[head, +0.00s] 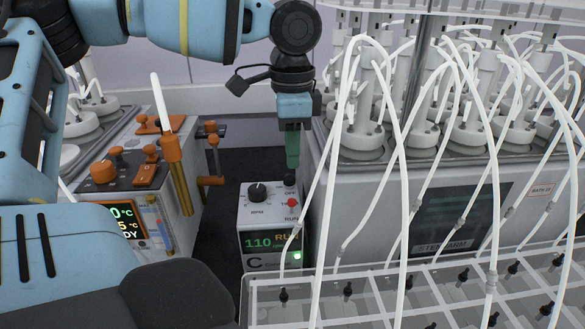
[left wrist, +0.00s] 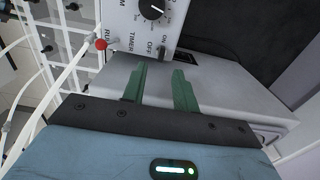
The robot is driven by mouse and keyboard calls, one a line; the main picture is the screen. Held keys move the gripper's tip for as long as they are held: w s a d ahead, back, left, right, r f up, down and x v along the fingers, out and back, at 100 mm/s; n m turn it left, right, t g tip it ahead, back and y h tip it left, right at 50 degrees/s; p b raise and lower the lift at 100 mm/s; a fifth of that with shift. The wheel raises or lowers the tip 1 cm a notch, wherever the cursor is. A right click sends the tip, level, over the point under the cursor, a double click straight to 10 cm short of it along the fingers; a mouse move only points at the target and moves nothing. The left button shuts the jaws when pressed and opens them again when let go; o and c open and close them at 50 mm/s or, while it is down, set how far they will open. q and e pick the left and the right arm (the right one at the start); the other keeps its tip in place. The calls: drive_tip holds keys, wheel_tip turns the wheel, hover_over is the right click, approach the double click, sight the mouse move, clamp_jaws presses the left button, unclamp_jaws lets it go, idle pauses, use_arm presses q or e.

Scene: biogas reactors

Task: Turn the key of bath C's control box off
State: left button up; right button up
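Bath C's control box (head: 270,232) is a small white box with a large "C" on its front. Its display reads 110 in green, with orange lettering beside it that looks like RUN, and a green light glows at lower right. A small dark key switch (head: 289,179) sits at the back right of its top, by the OFF label; in the left wrist view a small dark piece shows by the ON/OFF labels (left wrist: 162,52). My left gripper (head: 292,160) points down just above the switch. Its green fingers (left wrist: 160,88) are apart with nothing visible between them. My right gripper is not in view.
The box top also has a black RPM knob (head: 257,192) and a red-tipped RUN/TIMER toggle (head: 292,203). A large bath (head: 350,190) with white-tubed reactors stands close right. An orange-fitted unit (head: 150,190) stands left. A clear rack (head: 420,290) is in front.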

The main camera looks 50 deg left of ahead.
sight(292, 175)
use_arm(q)
drive_tip(key=shift+f, duration=2.4)
clamp_jaws()
